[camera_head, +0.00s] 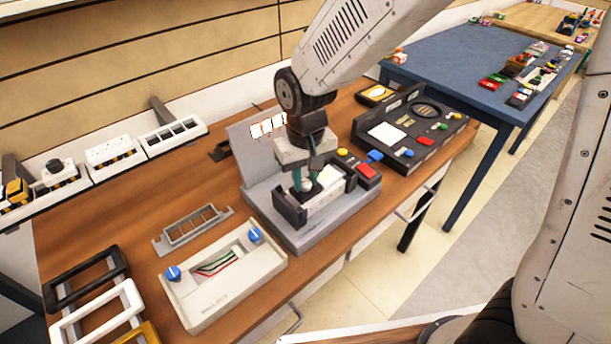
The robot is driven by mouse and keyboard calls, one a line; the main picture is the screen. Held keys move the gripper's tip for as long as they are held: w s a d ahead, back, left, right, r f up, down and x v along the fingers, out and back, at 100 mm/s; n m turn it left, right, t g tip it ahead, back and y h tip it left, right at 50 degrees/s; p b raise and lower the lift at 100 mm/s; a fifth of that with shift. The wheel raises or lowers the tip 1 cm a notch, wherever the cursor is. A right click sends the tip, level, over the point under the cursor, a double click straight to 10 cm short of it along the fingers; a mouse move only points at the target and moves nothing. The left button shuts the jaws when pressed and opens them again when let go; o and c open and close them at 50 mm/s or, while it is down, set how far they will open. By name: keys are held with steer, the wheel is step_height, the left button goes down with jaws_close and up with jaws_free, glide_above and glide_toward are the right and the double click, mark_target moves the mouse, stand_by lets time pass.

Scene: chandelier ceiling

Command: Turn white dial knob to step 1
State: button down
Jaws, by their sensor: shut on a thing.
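My gripper (304,184) points down over a grey machine (316,230) near the middle of the table. Its greenish fingers are closed around a small part on top of the machine's black-and-white block (324,199). This part appears to be the white dial knob, but the fingers and the arm hide most of it, so its step marking cannot be read. The block sits on the machine's grey base, in front of an upright grey back panel (243,145).
Just right of the gripper are red (367,171), blue and yellow buttons. A black control panel (415,130) stands further right. A pale box with two blue knobs (225,275) is front left. Frames and switch boxes line the left and back. A blue table (450,70) is beyond.

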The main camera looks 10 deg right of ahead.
mark_target(306, 182)
stand_by(0.3)
steer(key=c, duration=1.2)
jaws_free()
step_height(306, 182, up, 8)
steer(key=shift+f, duration=0.1)
